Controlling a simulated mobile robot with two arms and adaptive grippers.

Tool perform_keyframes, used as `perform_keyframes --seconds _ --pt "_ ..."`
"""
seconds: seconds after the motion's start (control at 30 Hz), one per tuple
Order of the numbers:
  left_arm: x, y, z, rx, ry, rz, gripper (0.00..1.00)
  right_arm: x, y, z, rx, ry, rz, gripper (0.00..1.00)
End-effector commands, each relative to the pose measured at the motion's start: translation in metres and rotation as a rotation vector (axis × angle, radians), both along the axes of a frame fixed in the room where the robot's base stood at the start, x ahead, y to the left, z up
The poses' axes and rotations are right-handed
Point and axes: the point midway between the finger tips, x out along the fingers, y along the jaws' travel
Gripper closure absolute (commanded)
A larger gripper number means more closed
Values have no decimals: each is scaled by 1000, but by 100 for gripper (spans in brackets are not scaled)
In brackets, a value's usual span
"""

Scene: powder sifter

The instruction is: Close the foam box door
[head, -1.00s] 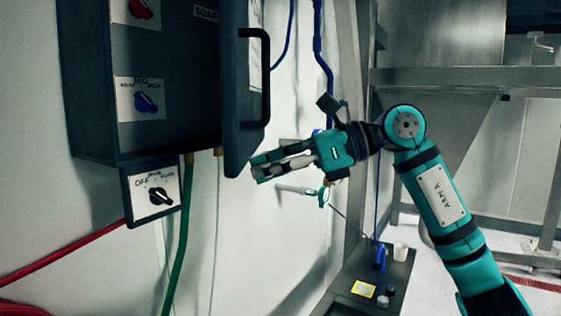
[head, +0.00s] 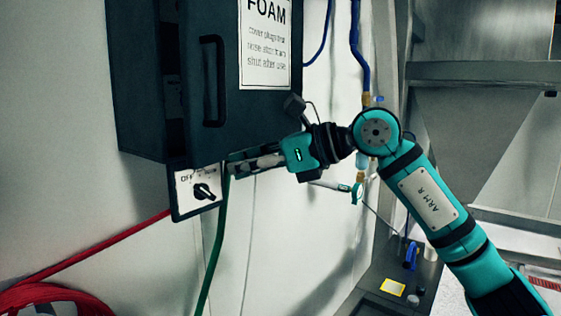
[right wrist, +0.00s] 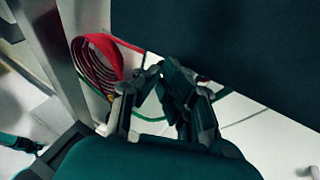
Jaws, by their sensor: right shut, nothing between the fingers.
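The foam box (head: 142,85) is a dark cabinet on the wall at the upper left of the head view. Its dark door (head: 218,125) carries a white FOAM label (head: 265,45) and a black handle (head: 212,80). The door stands partly open, with a dark gap at its left side. My right gripper (head: 234,166) is shut and empty at the door's lower edge; I cannot tell if it touches. The right wrist view shows its fingers (right wrist: 163,75) just beside the dark door panel (right wrist: 235,45). My left gripper is not in view.
A small panel with a black knob (head: 205,191) sits under the box. A green hose (head: 214,245) hangs beside it, and a coiled red hose (head: 60,295) lies lower left. A blue pipe (head: 355,45) runs down the wall. A metal frame (head: 480,73) stands right.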

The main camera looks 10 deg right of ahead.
Motion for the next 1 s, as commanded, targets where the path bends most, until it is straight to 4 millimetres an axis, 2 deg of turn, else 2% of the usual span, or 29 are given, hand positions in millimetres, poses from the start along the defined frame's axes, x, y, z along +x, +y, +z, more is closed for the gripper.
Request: perform_keyframes --seconds 0.03,0.2,0.4,1.0 --pt "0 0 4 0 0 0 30 5 9 3 0 1 3 100" --pt "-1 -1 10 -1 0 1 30 20 30 2 0 3 1 100" --pt "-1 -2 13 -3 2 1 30 31 42 1 1 1 1 100" --pt "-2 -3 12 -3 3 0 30 34 44 1 2 -2 0 100"
